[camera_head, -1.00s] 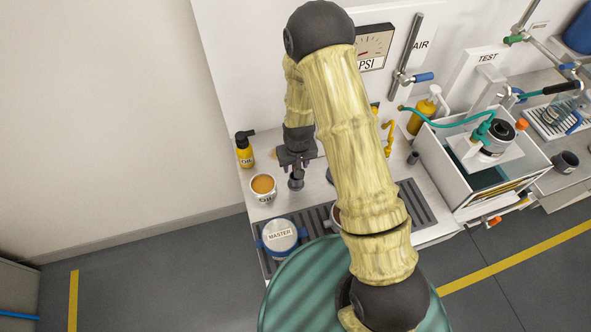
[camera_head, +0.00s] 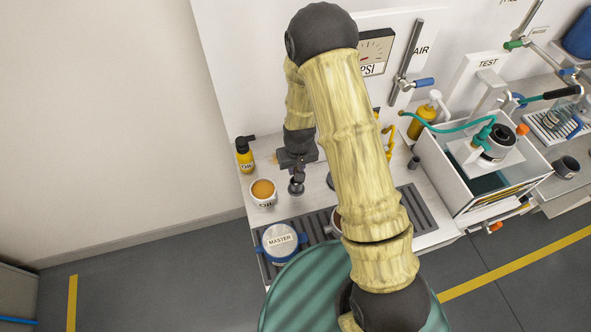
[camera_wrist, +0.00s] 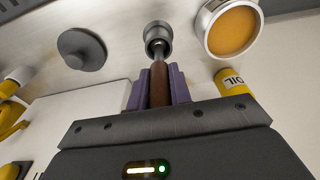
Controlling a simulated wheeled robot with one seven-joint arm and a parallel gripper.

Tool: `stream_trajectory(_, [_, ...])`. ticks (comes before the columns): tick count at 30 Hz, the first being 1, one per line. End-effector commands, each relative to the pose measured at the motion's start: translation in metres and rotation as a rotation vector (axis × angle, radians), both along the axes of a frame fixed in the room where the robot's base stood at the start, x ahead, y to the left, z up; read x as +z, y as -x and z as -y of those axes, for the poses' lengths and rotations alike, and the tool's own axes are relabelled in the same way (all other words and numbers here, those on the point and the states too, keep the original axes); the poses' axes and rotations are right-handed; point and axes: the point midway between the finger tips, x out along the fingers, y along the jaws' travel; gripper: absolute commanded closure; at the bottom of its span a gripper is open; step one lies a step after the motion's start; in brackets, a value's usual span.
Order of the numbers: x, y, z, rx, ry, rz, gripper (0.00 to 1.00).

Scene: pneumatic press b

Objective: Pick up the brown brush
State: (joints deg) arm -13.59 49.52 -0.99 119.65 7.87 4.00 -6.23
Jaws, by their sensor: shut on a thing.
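My gripper (camera_wrist: 158,90) is shut on the brown brush (camera_wrist: 159,84). Its brown handle stands between the two purple fingers in the wrist view, and its grey metal end (camera_wrist: 158,38) points away from the gripper. In the head view my gripper (camera_head: 297,172) points down over the light counter (camera_head: 315,202), with the brush's grey end (camera_head: 296,187) below it. The handle is hidden there. I cannot tell whether the brush touches the counter.
A cup of oil (camera_head: 263,192) stands close left of the brush, with a yellow oil bottle (camera_head: 244,155) behind. A MASTER-labelled container (camera_head: 280,240) sits in front on a dark grate (camera_head: 420,206). A dark round part (camera_wrist: 82,48) lies nearby. A white open box (camera_head: 478,180) stands right.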

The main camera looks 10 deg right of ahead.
Motion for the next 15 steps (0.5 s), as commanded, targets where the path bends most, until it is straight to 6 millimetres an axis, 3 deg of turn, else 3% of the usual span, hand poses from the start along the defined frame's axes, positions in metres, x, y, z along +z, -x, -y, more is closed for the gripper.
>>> stream_trajectory(15, [0.078,-0.001,-0.001,0.001,-0.001,0.005,1.0])
